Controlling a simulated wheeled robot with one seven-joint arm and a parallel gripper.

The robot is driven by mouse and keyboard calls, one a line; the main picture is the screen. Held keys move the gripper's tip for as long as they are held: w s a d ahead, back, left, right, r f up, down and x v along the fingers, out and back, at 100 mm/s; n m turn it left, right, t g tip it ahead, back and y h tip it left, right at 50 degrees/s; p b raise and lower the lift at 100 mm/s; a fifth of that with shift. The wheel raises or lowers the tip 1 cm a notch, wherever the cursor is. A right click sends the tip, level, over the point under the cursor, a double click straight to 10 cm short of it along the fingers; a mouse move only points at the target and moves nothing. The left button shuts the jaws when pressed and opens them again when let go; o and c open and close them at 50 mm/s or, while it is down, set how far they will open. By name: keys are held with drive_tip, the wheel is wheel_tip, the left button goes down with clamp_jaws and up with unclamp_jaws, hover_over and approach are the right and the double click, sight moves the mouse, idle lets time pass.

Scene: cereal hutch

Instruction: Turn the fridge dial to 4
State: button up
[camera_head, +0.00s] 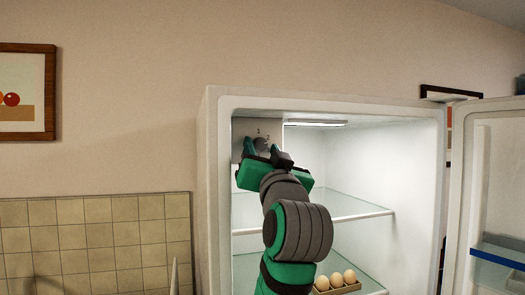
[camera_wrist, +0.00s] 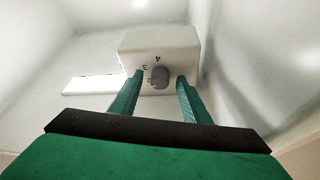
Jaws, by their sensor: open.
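The fridge dial is a small grey round knob (camera_wrist: 159,77) on a pale control box (camera_wrist: 160,45) in the fridge's upper left corner. Numbers are printed around it; a 4 shows above the knob in the wrist view. In the head view the knob (camera_head: 260,144) is partly covered by my gripper. My gripper (camera_wrist: 160,90) is open, its two green fingers on either side of the knob. I cannot tell whether either finger touches it. In the head view my gripper (camera_head: 266,152) is raised to the box. The dial's present setting is not clear.
The fridge (camera_head: 213,190) stands open, its door (camera_head: 460,200) swung to the right. A glass shelf (camera_head: 350,207) lies below my gripper, with a tray of eggs (camera_head: 337,284) lower down. A lit lamp strip (camera_head: 315,123) is right of the box. The fridge's side wall is close by.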

drive_tip(key=v, duration=1)
drive_tip(key=shift+s, duration=0.4)
drive_tip(key=shift+f, duration=0.1)
